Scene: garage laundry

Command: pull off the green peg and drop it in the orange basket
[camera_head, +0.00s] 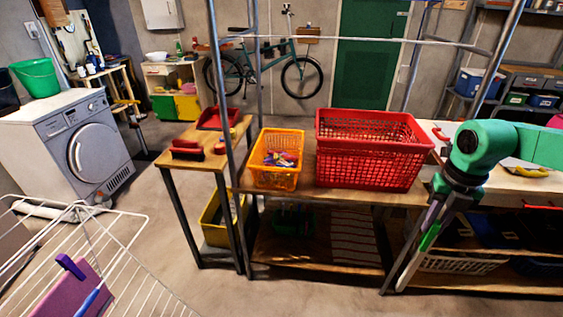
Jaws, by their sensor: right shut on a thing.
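The green peg (430,237) is a slim bright green piece at the lower end of my right gripper (436,220), in front of the shelf unit's right post. The gripper is shut on it and holds it in the air, well to the right of the orange basket. The orange basket (262,178) stands on the wooden shelf top, with several pegs of mixed colours inside. My left gripper is not in view.
A large red basket (368,180) stands between the orange basket and my right gripper. Metal posts (236,120) rise from the shelf unit. A white drying rack (135,235) with a purple cloth (80,290) and pegs is at lower left.

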